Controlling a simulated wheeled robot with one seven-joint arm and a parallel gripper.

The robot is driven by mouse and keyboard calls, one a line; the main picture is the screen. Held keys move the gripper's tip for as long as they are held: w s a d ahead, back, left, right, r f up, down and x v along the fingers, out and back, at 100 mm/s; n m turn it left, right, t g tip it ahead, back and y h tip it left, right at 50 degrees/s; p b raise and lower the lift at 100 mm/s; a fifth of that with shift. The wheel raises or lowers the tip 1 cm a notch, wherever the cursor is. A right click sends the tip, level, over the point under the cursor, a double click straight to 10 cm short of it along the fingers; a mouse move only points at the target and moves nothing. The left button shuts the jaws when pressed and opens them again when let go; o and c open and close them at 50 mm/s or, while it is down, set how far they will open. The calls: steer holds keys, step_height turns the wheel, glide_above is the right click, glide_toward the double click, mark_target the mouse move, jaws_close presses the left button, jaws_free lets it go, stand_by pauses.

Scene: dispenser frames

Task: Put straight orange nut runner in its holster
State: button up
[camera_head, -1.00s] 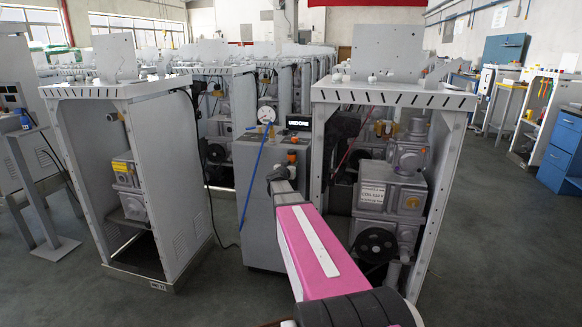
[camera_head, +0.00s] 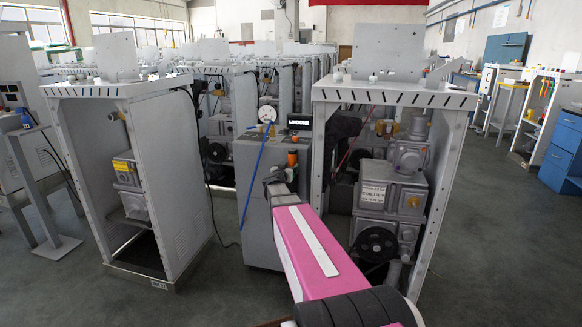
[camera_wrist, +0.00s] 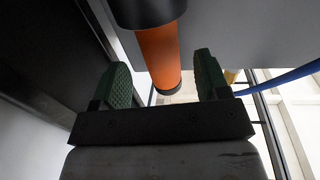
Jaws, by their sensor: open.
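The orange nut runner (camera_wrist: 158,55) shows in the wrist view as an orange cylinder with dark end parts. My gripper (camera_wrist: 161,68) is open, with one green ribbed finger on each side of the orange body. A gap shows on both sides, and I see no grip on it. In the head view a small orange piece of the tool (camera_head: 292,158) shows above the end of my arm, in front of the grey cabinet (camera_head: 262,215). The rest of the tool is hidden or out of frame. I cannot make out the holster.
A round gauge (camera_head: 267,114) and a black display sign (camera_head: 299,122) stand on the grey cabinet. A blue hose (camera_head: 250,178) hangs down its front and also shows right of my gripper in the wrist view. Open machine frames stand left (camera_head: 187,170) and right (camera_head: 449,170). Floor is clear in front left.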

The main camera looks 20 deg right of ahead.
steer(key=v, duration=0.8)
steer(key=s+a+f+n+g+y, duration=0.1)
steer(key=s+a+f+n+y, duration=0.1)
steer(key=a+f+n+y, duration=0.45)
steer(key=s+a+f+n+y, duration=0.3)
steer(key=a+f+y, duration=0.2)
steer(key=a+y, duration=0.4)
steer(key=s+f+g+h, duration=0.1)
steer(key=s+f+g, duration=0.2)
steer(key=s, duration=0.3)
steer(key=s+f+g+h, duration=0.1)
steer(key=s+f+g, duration=0.2)
steer(key=s+g, duration=0.2)
steer(key=s+f+m+g+h, duration=0.1)
steer(key=s+f+g, duration=0.3)
steer(key=s, duration=0.5)
steer(key=shift+f+h, duration=0.1)
steer(key=shift+h, duration=0.15)
